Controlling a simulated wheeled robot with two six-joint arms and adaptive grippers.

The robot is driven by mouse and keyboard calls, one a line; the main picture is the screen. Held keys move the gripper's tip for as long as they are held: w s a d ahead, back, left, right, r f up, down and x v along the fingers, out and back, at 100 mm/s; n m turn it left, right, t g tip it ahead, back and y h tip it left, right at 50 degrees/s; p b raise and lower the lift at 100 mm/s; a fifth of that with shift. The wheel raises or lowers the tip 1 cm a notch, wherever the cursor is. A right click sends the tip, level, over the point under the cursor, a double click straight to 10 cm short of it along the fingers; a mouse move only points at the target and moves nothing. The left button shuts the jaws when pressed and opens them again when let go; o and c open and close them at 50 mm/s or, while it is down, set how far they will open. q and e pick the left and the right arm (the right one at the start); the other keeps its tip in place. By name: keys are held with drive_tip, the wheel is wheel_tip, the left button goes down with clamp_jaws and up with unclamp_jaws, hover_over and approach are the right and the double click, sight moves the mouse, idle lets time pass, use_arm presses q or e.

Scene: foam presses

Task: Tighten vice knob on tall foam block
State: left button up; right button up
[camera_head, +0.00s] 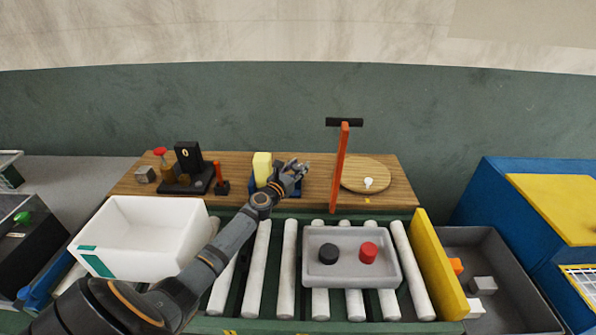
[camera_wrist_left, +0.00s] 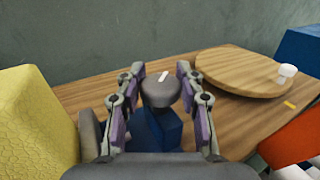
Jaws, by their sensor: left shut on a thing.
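The tall yellow foam block (camera_head: 262,166) stands upright in a blue vice (camera_head: 283,187) on the wooden table. In the left wrist view the foam block (camera_wrist_left: 35,125) is at the left edge, beside a grey jaw plate. The grey round vice knob (camera_wrist_left: 160,93) with a white mark on top sits at the end of the blue vice body (camera_wrist_left: 158,132). My left gripper (camera_head: 299,167) is at the right side of the vice. In the wrist view its fingers (camera_wrist_left: 160,90) are shut on the knob from both sides. The knob is hidden behind the gripper in the head view.
A black press (camera_head: 188,163) with a red-topped tool stands left on the table. An orange post (camera_head: 340,165) and a round wooden board (camera_head: 368,176) are to the right. In front are rollers with a grey tray (camera_head: 352,283) and a white bin (camera_head: 140,255).

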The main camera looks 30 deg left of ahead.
use_arm(q)
drive_tip(key=shift+f+h, duration=0.1)
drive_tip(key=shift+h, duration=0.2)
use_arm(e)
drive_tip(key=shift+f, duration=0.3)
use_arm(q)
drive_tip(key=o, duration=1.2)
use_arm(e)
drive_tip(key=shift+d, duration=0.15)
